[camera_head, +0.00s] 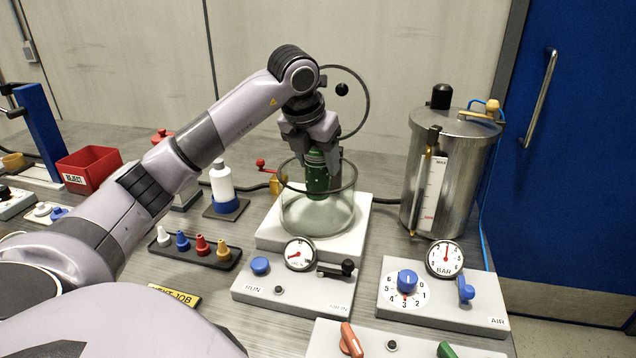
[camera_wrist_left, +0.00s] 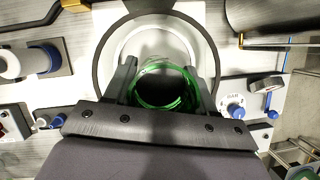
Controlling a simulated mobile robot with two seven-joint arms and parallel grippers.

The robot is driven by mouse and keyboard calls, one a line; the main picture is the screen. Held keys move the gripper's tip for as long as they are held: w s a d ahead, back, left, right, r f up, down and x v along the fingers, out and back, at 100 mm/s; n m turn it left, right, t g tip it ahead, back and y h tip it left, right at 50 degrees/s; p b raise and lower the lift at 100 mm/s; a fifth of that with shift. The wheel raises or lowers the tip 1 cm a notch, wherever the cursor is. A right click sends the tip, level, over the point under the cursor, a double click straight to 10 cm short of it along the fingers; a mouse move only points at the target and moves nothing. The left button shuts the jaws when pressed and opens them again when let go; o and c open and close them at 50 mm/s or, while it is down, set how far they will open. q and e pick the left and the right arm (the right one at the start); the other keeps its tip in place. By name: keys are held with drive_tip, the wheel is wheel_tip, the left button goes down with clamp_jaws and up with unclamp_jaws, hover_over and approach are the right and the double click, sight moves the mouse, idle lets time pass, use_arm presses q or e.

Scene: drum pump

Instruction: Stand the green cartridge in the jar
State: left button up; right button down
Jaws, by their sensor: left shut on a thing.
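The green cartridge (camera_head: 318,176) hangs upright from my left gripper (camera_head: 316,150), whose fingers are shut on its upper part. The clear glass jar (camera_head: 318,214) stands on a white block below. The cartridge's lower part appears inside the jar's mouth, with its bottom end above the jar's floor. In the left wrist view, the cartridge (camera_wrist_left: 162,88) shows end-on between the two fingers (camera_wrist_left: 160,92), inside the ring of the jar's rim (camera_wrist_left: 101,50). My right gripper is out of view.
A round clear lid (camera_head: 364,100) with a black knob stands raised behind the jar. A steel tank (camera_head: 455,165) is at right. Control boxes with gauges (camera_head: 300,254) stand in front. A white bottle (camera_head: 222,184), a rack of coloured plugs (camera_head: 195,252) and a red bin (camera_head: 90,170) are at left.

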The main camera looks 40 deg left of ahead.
sight(318, 181)
use_arm(q)
drive_tip(key=shift+f, duration=2.45)
drive_tip(key=shift+f, duration=0.15)
drive_tip(key=o, duration=1.3)
drive_tip(key=shift+c, duration=0.2)
drive_tip(key=v, duration=1.1)
drive_tip(key=shift+s+r, duration=0.2)
drive_tip(key=shift+r, duration=0.45)
